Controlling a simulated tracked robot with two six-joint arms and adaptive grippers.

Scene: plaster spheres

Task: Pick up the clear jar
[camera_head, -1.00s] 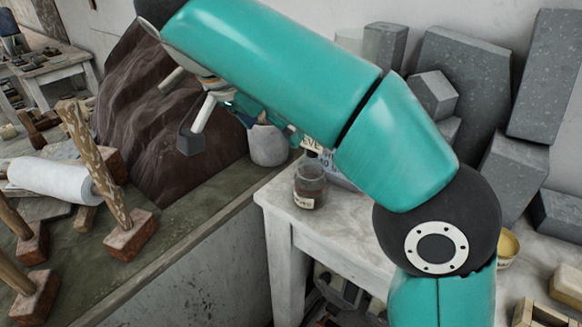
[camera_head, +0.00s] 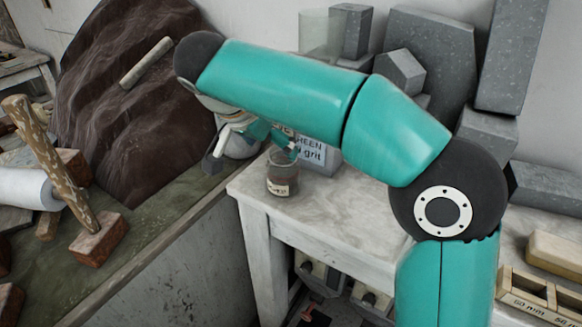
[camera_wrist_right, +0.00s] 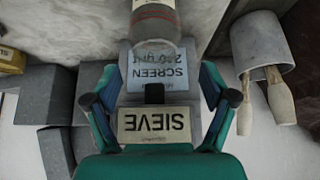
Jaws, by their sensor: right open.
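A clear glass jar (camera_head: 282,181) with dark contents and a pale label stands upright near the front left corner of the white table. The right wrist view shows it upside down at the top (camera_wrist_right: 155,25). My right gripper (camera_head: 283,143) is close above and behind the jar in the head view, partly hidden by my arm. In the right wrist view its fingers (camera_wrist_right: 160,84) are spread with nothing between them, and the jar lies beyond the tips. My left gripper is not in view.
A box labelled SCREEN grit (camera_head: 318,157) stands just behind the jar. A grey pot (camera_head: 238,146) is to the left, and grey stone blocks (camera_head: 440,62) and a clear glass cylinder (camera_head: 320,36) are at the back. The white table (camera_head: 335,205) is bare in front.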

